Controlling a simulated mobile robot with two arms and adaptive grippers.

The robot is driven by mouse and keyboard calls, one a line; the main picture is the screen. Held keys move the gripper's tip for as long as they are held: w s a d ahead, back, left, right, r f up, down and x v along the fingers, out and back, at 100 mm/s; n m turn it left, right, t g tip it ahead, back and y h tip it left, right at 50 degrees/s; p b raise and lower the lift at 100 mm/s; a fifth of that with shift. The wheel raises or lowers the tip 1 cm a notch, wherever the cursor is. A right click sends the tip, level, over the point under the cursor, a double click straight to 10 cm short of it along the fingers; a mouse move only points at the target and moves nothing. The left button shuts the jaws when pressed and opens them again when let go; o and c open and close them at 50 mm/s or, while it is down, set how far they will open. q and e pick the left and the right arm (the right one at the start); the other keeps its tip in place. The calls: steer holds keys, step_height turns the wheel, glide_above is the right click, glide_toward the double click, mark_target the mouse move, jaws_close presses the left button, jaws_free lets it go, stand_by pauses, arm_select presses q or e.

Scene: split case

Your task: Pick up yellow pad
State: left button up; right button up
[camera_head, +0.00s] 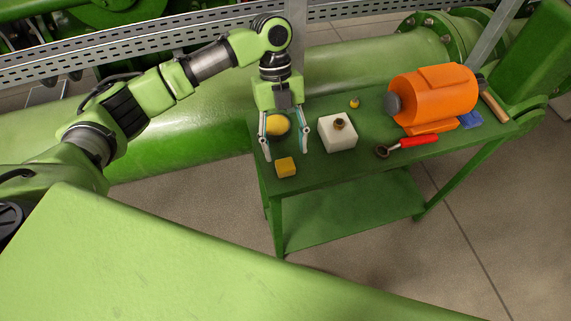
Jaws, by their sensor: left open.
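A rounded yellow pad (277,124) lies on the green table (340,167) near its left end. A small yellow block (285,167) sits nearer the table's front edge; which of the two is the task's pad I cannot tell for sure. My left gripper (287,152) points down over the rounded one, with its fingers open and spread to either side of it. Whether the fingers touch it I cannot tell. The yellow block is just in front of the fingertips. My right gripper is not in view.
A white block (339,139) with a brown ring-like piece on top stands right of the gripper. Further right are a red-handled tool (415,142), an orange motor (436,92), a blue item (469,120) and a hammer-like tool (493,104). A large green pipe (190,125) runs behind.

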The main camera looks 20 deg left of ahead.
mark_target(285, 164)
arm_select(q)
steer(key=x, duration=0.2)
steer(key=p+x, duration=0.1)
steer(key=shift+s+a+f, duration=0.25)
steer(key=shift+s+f, duration=0.05)
steer(key=shift+s+d+f, duration=0.15)
steer(key=shift+f, duration=0.45)
steer(key=c, duration=1)
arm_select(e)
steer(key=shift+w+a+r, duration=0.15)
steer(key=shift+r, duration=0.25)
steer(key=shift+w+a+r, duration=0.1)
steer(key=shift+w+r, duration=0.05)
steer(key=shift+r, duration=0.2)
arm_select(q)
steer(key=shift+r, duration=0.1)
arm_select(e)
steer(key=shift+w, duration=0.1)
